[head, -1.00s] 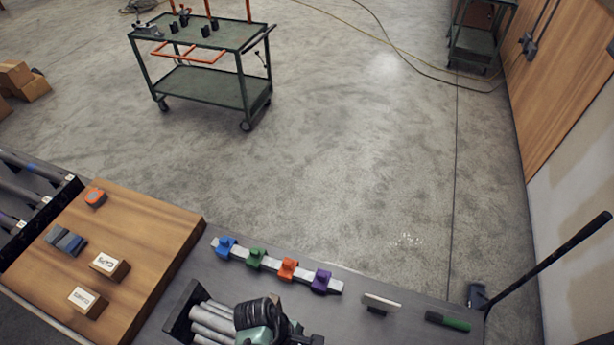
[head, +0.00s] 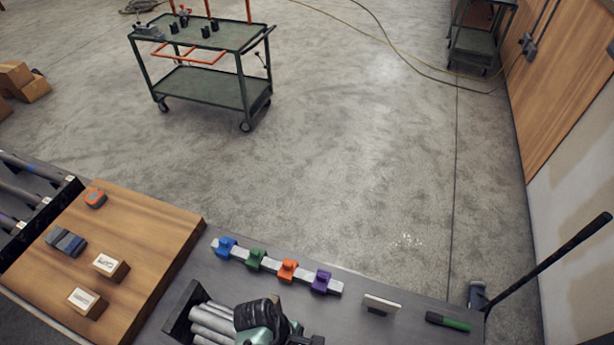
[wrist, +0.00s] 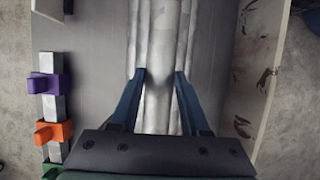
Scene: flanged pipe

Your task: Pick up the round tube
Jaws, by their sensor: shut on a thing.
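Several grey round tubes (head: 212,318) lie in a dark open-topped bin (head: 181,309) at the bottom of the head view. My gripper (wrist: 160,78) shows in the wrist view with its two blue fingers on either side of a pale grey round tube (wrist: 158,98), shut on it. The tube runs lengthwise between the fingers and on past their tips. In the head view my arm covers the right part of the bin, and the fingertips are hidden there.
A rail with blue, green, orange (head: 287,270) and purple clamps lies behind the bin. A white-topped block (head: 382,304) and a green-handled brush (head: 448,321) lie to the right. A wooden board (head: 150,235) with small boxes is at left. A cart (head: 205,80) stands farther back.

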